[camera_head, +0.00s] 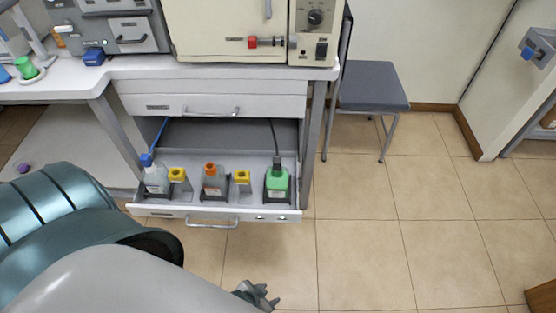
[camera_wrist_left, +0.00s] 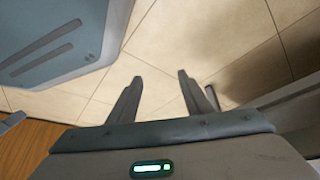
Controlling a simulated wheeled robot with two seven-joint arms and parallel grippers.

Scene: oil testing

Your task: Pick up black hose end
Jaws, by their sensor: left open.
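A thin black hose (camera_head: 273,132) hangs at the right side of the open drawer. Its black end (camera_head: 277,163) is at the mouth of a green bottle (camera_head: 277,184); I cannot tell how deep it sits. My left gripper (camera_head: 262,295) is low in the head view, in front of and apart from the drawer, partly hidden by my arm. In the left wrist view its two fingers (camera_wrist_left: 160,92) stand apart with only floor between them. The black hose end is not in the left wrist view. My right gripper is not in view.
The open drawer (camera_head: 160,211) also holds a blue-capped bottle (camera_head: 156,178), an orange-capped bottle (camera_head: 213,183) and two yellow-topped containers (camera_head: 178,176). A blue hose (camera_head: 160,132) hangs at the left. A chair (camera_head: 370,88) stands right of the bench. The tiled floor (camera_head: 380,240) is clear.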

